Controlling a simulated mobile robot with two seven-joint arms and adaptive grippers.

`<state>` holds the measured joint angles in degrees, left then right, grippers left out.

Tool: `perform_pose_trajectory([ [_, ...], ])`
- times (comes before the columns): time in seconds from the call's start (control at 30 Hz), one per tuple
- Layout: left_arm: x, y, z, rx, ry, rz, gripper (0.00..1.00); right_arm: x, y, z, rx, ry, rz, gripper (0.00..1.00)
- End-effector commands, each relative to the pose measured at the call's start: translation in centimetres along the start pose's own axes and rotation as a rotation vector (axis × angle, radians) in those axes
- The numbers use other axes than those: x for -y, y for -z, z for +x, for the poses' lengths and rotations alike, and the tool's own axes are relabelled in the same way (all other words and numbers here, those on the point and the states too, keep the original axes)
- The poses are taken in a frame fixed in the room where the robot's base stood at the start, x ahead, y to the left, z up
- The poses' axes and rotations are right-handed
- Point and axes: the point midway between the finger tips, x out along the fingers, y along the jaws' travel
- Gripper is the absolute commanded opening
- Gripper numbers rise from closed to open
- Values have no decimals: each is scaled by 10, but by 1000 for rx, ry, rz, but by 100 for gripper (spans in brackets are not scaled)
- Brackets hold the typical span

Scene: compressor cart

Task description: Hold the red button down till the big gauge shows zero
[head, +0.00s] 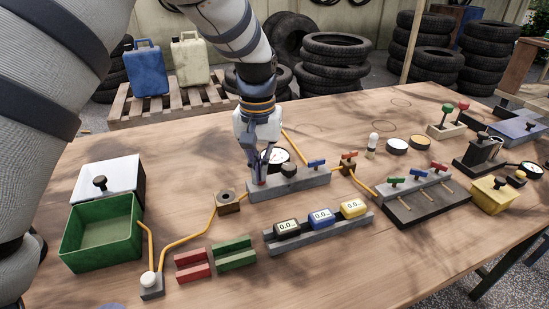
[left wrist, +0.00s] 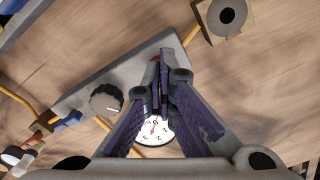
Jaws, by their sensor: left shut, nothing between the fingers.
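The red button (head: 258,184) sits at the left end of a grey block (head: 300,182) on the wooden table, mostly hidden by my left gripper (head: 260,176). My left gripper is shut and empty, pointing down with its fingertips over the button. In the left wrist view, a sliver of the red button (left wrist: 155,57) shows by the fingertips (left wrist: 161,58); whether they touch or press it I cannot tell. The big white gauge (head: 274,156) stands behind the block, partly covered by the gripper. It also shows in the left wrist view (left wrist: 157,131), but its reading is unclear. My right gripper is out of view.
A black knob (head: 288,170) and a blue-handled valve (head: 317,163) share the block. Orange hoses run to a wooden block with a hole (head: 227,200) and a white-topped post (head: 149,281). Small displays (head: 321,216) stand in front. A green bin (head: 103,235) is at left.

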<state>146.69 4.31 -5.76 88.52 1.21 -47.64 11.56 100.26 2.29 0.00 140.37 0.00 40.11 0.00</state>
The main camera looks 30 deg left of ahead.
Motion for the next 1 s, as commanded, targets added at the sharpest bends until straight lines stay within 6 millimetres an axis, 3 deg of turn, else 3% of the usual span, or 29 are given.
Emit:
perform_pose_trajectory([
  [0.2,0,0,-35,-12,-3,0,0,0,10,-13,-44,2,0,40],
  [0.5,0,0,-66,-6,-1,0,0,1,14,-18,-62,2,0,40],
  [1.0,0,0,-68,-3,-1,0,0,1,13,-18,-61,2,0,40],
])
